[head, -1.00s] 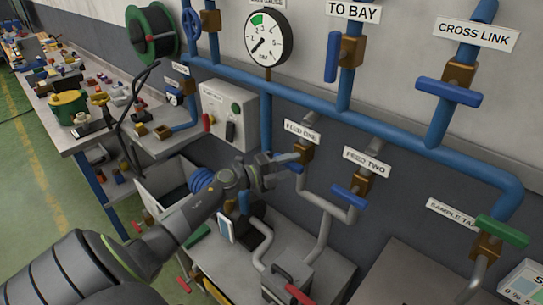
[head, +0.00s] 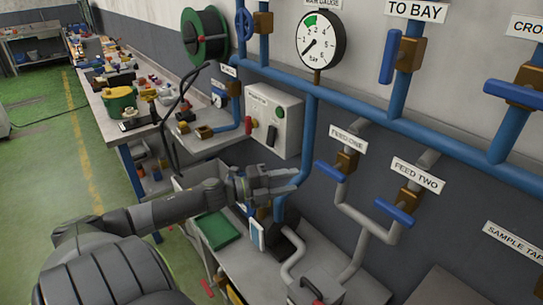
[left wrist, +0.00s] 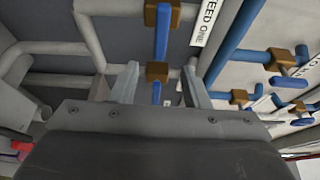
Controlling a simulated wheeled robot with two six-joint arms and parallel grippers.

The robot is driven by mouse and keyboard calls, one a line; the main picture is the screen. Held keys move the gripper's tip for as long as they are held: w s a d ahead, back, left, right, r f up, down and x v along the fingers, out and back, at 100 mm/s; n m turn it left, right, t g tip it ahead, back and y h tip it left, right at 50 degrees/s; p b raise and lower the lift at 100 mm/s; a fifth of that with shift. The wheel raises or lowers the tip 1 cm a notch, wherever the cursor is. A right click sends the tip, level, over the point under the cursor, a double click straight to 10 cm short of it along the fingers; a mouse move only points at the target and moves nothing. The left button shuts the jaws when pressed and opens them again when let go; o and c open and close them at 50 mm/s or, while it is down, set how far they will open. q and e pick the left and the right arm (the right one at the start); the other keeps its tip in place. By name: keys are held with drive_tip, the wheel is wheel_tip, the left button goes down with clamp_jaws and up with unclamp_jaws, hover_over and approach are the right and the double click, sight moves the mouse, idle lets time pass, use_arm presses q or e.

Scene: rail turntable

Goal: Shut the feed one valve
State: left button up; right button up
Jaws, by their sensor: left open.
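The feed one valve has a brass body (head: 347,163) under its "FEED ONE" label (head: 348,139). Its blue handle (head: 329,171) lies crosswise to its grey pipe. In the left wrist view the handle (left wrist: 162,32) stands upright in the picture, across the pipe, beside the label (left wrist: 207,22). My left gripper (head: 292,182) is to the left of the handle, open, empty and apart from it. Its two fingers (left wrist: 160,84) show in the left wrist view with a gap between them. My right gripper is not in view.
The feed two valve's blue handle (head: 393,211) is close on the right, also crosswise. A blue pipe (head: 309,130) and a control box (head: 274,120) are on the wall behind my gripper. Below is a grey bench (head: 255,272) with a green tray (head: 217,230).

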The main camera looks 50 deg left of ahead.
use_arm(q)
drive_tip(key=shift+p+v, duration=0.5)
drive_tip(key=shift+v, duration=1.6)
